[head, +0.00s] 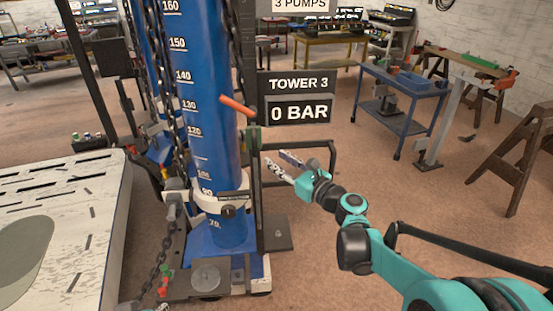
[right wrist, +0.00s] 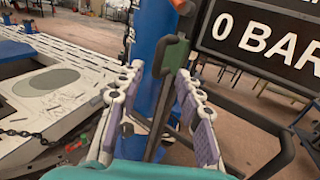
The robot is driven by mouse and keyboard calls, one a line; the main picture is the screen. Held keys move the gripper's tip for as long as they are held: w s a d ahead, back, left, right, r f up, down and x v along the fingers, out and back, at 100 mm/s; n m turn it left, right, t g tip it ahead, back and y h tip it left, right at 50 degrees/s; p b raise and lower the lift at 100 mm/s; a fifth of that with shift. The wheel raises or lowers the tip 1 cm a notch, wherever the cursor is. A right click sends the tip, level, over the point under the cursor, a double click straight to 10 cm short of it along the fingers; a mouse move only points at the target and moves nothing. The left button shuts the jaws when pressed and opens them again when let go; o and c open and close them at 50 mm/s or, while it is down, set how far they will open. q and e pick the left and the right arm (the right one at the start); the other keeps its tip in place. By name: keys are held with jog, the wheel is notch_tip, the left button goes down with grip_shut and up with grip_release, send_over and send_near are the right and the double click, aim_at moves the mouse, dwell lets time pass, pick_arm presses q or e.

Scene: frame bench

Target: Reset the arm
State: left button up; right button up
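My right arm reaches in from the lower right in the head view. Its right gripper (head: 279,166) is open, with its two fingers spread and nothing between them. In the right wrist view the fingers (right wrist: 160,95) stand apart, with the green bracket and the blue tower seen beyond the gap. The gripper is just right of the blue tower (head: 205,100), near its dark upright post. An orange-red handle (head: 237,106) sticks out above the gripper, at a green bracket (head: 254,138). My left gripper is not in view.
A sign (head: 298,98) reads "TOWER 3" and "0 BAR" behind the gripper. A dark tube frame (head: 325,146) stands close by. A white slotted platform (head: 95,180) lies at left. A blue cart (head: 400,95) and sawhorse (head: 515,150) stand at right. Open floor lies between.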

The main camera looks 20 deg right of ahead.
jog(key=s+a+f+n+g+h+b, duration=0.1)
jog(key=s+a+f+n+g+b, duration=0.55)
jog(key=s+f+n, duration=0.65)
pick_arm(q)
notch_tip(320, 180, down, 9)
jog(key=b, duration=0.2)
pick_arm(e)
jog(key=s+d+f+n+g+h, duration=0.3)
jog(key=s+f+n+h, duration=0.3)
jog(key=s+f+n, duration=0.5)
jog(key=s+d+n, duration=0.1)
jog(key=n, duration=0.6)
jog(key=shift+s, duration=0.3)
jog(key=shift+f, duration=0.1)
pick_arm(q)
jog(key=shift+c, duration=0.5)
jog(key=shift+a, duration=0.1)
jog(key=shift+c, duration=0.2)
